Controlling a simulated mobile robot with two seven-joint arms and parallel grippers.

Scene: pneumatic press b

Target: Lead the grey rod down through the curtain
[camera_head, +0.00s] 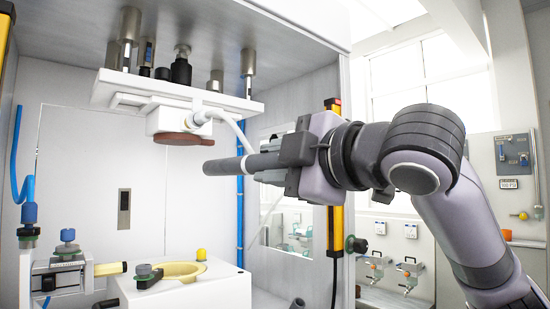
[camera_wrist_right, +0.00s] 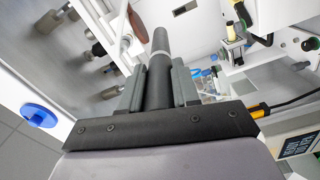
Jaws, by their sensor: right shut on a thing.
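My right gripper (camera_head: 283,162) comes in from the right and is shut on the grey rod (camera_head: 228,165). The rod lies almost level, its free end pointing left, below the press's white upper plate. In the right wrist view the rod (camera_wrist_right: 160,50) stands out between the two dark fingers. The curtain shows as a yellow and black post (camera_head: 336,215) at the right of the press opening and another yellow post (camera_head: 6,45) at the upper left edge. The rod's tip overlaps the opening left of the right post; its depth against the curtain is hard to tell. My left gripper is out of view.
The white upper plate (camera_head: 180,92) with a brown-faced tool (camera_head: 182,138) hangs above and left of the rod. The space between is open.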

